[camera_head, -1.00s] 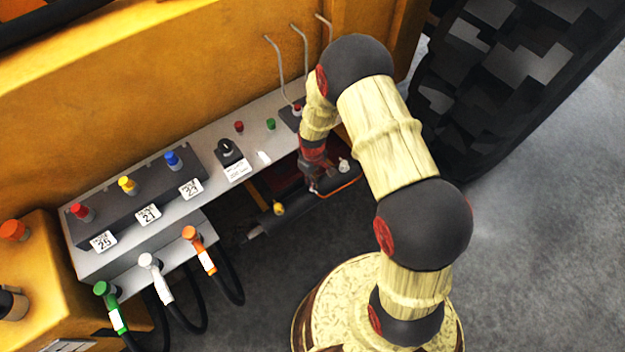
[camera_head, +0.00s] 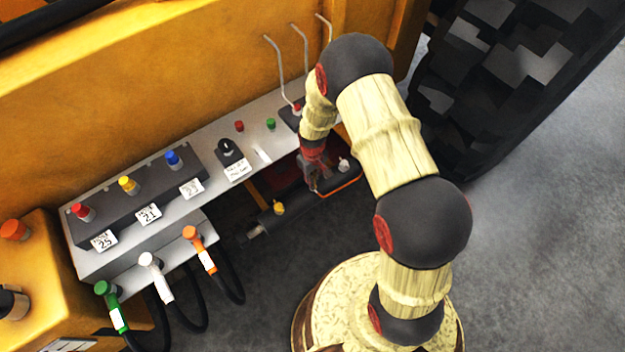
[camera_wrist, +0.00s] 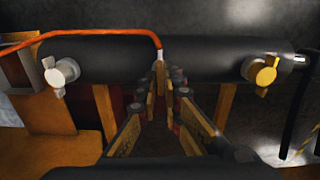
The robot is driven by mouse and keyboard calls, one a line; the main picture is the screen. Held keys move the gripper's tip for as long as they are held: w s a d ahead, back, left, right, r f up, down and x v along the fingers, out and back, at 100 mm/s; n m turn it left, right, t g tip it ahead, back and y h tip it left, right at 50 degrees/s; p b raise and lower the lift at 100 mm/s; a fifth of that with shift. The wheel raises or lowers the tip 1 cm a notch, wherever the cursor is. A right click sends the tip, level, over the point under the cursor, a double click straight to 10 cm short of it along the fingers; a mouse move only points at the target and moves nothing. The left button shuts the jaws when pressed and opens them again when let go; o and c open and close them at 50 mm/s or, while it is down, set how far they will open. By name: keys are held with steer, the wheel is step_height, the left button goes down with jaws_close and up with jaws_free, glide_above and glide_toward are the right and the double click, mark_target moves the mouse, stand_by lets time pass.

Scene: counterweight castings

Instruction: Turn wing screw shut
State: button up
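A dark horizontal cylinder (camera_head: 300,205) is mounted below the grey panel and carries two wing screws. A yellow wing screw (camera_head: 278,207) is on its left in the head view and on the right in the wrist view (camera_wrist: 264,73). A pale metal wing screw (camera_head: 344,165) is at the other end and shows at left in the wrist view (camera_wrist: 62,73). My gripper (camera_head: 315,188) hangs close to the cylinder, between the two screws. In the wrist view its fingertips (camera_wrist: 167,82) are close together with no screw between them. It appears to touch neither screw.
An orange hose (camera_wrist: 100,33) runs along the cylinder beside the fingertips. The grey panel (camera_head: 110,262) above carries coloured knobs, a black dial (camera_head: 226,148) and levers. Hoses with coloured handles hang at left. A large tyre (camera_head: 500,90) stands at right; the floor in front is clear.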

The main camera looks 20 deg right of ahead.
steer(key=o, duration=0.4)
steer(key=shift+r, duration=0.1)
step_height(320, 180, up, 12)
steer(key=shift+f, duration=0.1)
stand_by(0.5)
stand_by(0.4)
